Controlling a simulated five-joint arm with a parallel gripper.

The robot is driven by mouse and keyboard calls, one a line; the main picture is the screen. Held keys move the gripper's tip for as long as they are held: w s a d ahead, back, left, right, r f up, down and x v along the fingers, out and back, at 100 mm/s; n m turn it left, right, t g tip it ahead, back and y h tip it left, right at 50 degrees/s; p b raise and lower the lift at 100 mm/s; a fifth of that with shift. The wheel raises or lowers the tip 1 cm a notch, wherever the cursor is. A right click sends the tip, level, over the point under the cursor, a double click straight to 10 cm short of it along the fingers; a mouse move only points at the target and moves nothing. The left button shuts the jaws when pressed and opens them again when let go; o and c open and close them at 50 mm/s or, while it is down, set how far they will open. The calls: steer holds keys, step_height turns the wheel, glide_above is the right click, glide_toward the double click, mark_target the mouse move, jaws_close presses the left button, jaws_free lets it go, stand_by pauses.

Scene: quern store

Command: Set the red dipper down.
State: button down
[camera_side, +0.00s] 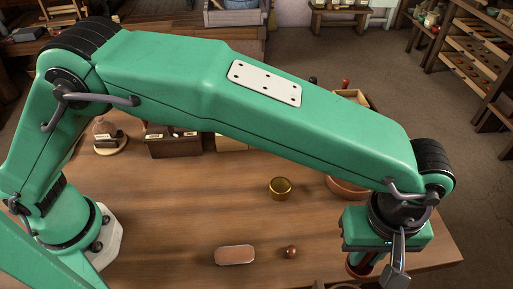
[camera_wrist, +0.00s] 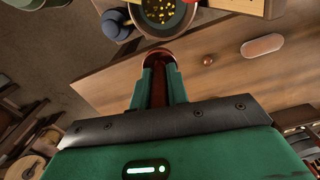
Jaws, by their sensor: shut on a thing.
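The red dipper (camera_wrist: 158,84) is between the jaws of my gripper (camera_wrist: 158,72) in the wrist view, its dark red length running between the two green fingers. A rounded reddish-brown end (camera_wrist: 157,53) shows just past the fingertips. In the side view my gripper (camera_side: 374,268) is at the lower right, over the right front part of the table (camera_side: 180,220). Only a small reddish part of the dipper (camera_side: 358,269) shows there below the wrist. Whether it touches the table is hidden.
A brass bowl (camera_side: 280,188), a pink oval dish (camera_side: 235,255) and a small brown ball (camera_side: 291,252) stand on the table. A terracotta bowl (camera_side: 347,188) is partly behind my arm. In the wrist view, a bowl (camera_wrist: 176,28) holds yellow bits. The table centre is largely clear.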

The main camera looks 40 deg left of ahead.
steer(key=shift+s+d, duration=0.1)
steer(key=shift+d, duration=0.2)
steer(key=shift+f, duration=0.1)
steer(key=w+f, duration=0.2)
steer(key=w, duration=0.2)
steer(key=w+a+f, duration=0.1)
steer(key=w+f, duration=0.1)
steer(key=w, duration=0.1)
steer(key=w+a+f, duration=0.1)
steer(key=w+f, duration=0.2)
steer(key=w, duration=0.1)
steer(key=shift+w, duration=0.3)
steer(key=shift+f, duration=1.95)
steer(key=shift+f, duration=0.1)
steer(key=c, duration=1.4)
jaws_free()
steer(key=shift+o, duration=0.2)
